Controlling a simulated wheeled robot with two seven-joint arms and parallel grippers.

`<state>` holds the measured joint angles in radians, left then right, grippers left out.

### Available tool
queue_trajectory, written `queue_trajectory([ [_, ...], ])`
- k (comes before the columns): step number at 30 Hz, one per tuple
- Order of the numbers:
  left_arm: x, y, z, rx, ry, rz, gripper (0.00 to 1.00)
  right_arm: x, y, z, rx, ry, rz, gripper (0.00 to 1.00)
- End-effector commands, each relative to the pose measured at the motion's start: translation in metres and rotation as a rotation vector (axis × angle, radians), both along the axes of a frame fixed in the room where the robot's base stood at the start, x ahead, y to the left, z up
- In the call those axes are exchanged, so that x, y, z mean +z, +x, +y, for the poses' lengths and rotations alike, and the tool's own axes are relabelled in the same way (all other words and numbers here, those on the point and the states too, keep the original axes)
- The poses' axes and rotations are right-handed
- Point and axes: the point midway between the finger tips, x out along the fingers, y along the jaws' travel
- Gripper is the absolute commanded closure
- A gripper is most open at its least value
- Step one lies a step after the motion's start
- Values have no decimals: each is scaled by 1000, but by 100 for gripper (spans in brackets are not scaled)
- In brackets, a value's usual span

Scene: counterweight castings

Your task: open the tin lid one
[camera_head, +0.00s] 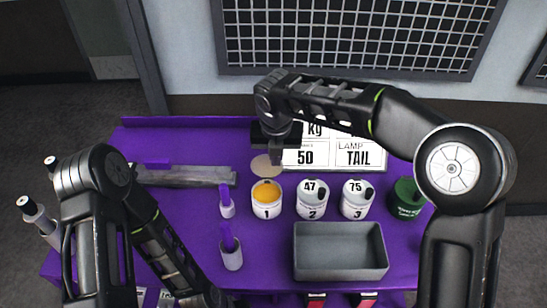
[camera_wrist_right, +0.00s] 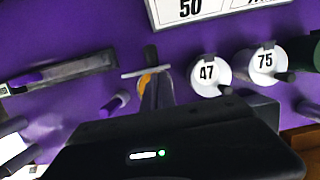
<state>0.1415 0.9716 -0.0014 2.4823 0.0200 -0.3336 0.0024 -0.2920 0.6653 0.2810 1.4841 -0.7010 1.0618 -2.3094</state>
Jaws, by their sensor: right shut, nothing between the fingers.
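Tin 1 (camera_head: 267,210) is a white tin with its top open and orange contents showing. Its lid (camera_head: 264,166) stands raised behind the tin's mouth, its pale underside facing the head camera. In the right wrist view the lid (camera_wrist_right: 147,70) shows nearly edge-on, with a dark knob on its far side. My right gripper (camera_head: 277,156) is shut and empty, just above and beside the raised lid; in the wrist view its fingers (camera_wrist_right: 157,94) partly cover tin 1. I cannot tell whether they touch the lid. My left arm reaches down the lower left; its gripper is out of view.
Tin 2 (camera_head: 312,206) and tin 3 (camera_head: 356,206) stand to the right with lids on, marked 47 and 75. A green tin (camera_head: 405,207) stands beyond them. A grey tray (camera_head: 341,276) lies in front. Purple-handled items in holders (camera_head: 231,259) stand left. A sign board (camera_head: 372,160) stands behind.

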Motion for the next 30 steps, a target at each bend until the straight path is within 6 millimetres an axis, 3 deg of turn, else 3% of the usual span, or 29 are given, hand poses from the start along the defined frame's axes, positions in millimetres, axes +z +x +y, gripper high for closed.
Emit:
queue_trajectory([
  [17, -1, 0, 0, 1, 0, -1, 59, 4, 0, 0, 0, 0, -1, 100],
  [30, -13, 1, -1, 0, -3, -7, 59, 64, -15, 0, -1, 1, -3, 100],
])
